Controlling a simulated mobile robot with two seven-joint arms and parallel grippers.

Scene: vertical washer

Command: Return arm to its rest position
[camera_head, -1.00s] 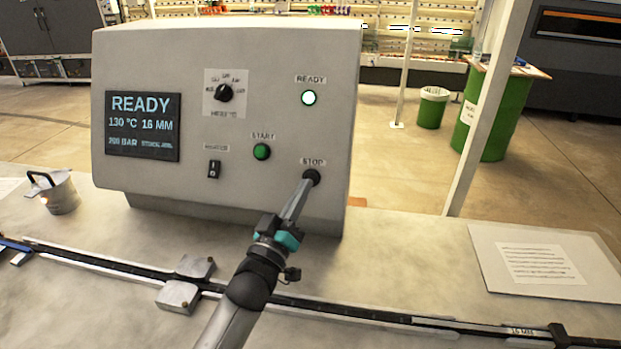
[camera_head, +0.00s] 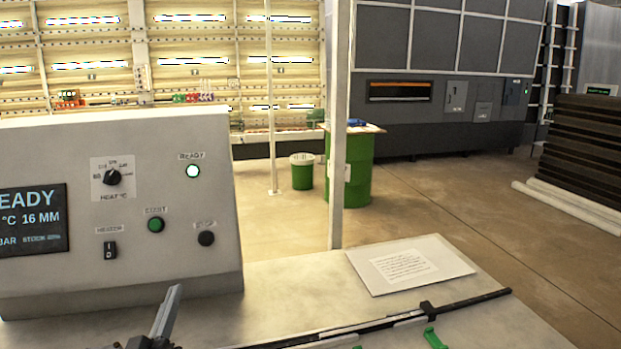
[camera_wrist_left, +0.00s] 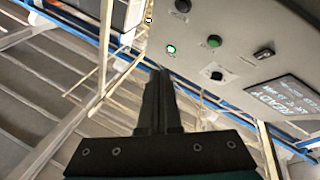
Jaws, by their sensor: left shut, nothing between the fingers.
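My left gripper (camera_head: 169,304) shows at the bottom of the head view, in front of the control box (camera_head: 218,150). Its fingers are shut with nothing between them, pointing up. They are apart from the dark stop button (camera_head: 206,238). In the left wrist view the shut fingers (camera_wrist_left: 158,80) point toward the box's panel, which appears upside down. The green start button (camera_head: 155,224) and lit ready lamp (camera_head: 193,171) show on the panel. The display (camera_head: 32,220) is partly cut off at the left edge. My right gripper is not in view.
The grey table carries a white board with a printed sheet (camera_head: 405,265) and a dark rail (camera_head: 440,310) with green handles (camera_head: 434,339). A pale post (camera_head: 337,130) rises behind the table. A green drum (camera_head: 350,170) and a bin (camera_head: 302,172) stand on the floor beyond.

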